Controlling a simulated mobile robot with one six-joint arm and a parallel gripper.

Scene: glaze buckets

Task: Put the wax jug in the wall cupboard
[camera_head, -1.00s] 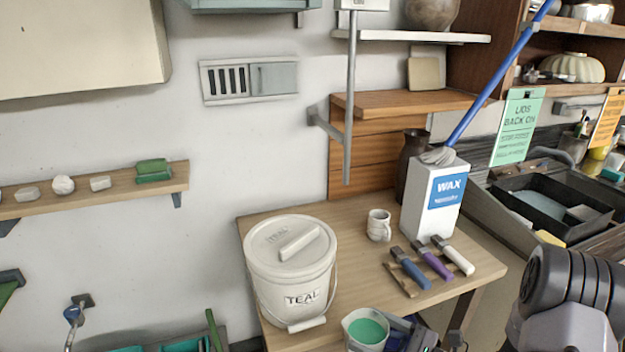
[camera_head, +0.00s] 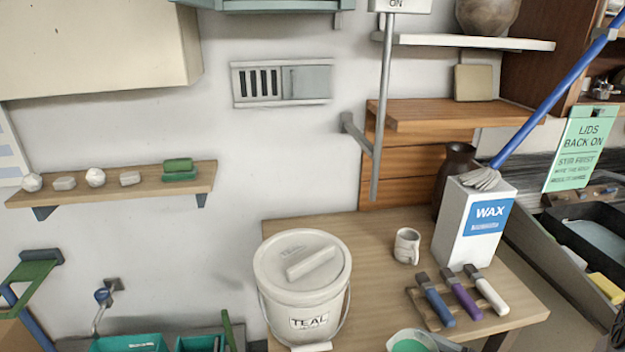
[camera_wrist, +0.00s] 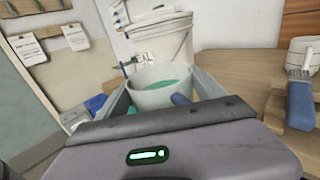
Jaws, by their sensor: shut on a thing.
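My gripper (camera_wrist: 163,88) is shut on a white jug (camera_wrist: 150,97) with green liquid in it. The jug is upright between the two grey fingers, and I see no label on it. In the head view the jug (camera_head: 408,341) shows at the bottom edge, in front of the table, cut off by the frame. A pale cream wall cupboard (camera_head: 95,50) hangs at the upper left, its inside not visible. A grey-teal cupboard (camera_head: 268,6) is cut off at the top edge.
A lidded TEAL bucket (camera_head: 303,290) stands on the wooden table (camera_head: 375,240). A mug (camera_head: 407,246), a white WAX box (camera_head: 474,222) and several brushes (camera_head: 460,298) are to its right. A narrow shelf (camera_head: 110,185) and a hanging grey pole (camera_head: 384,120) stick out from the wall.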

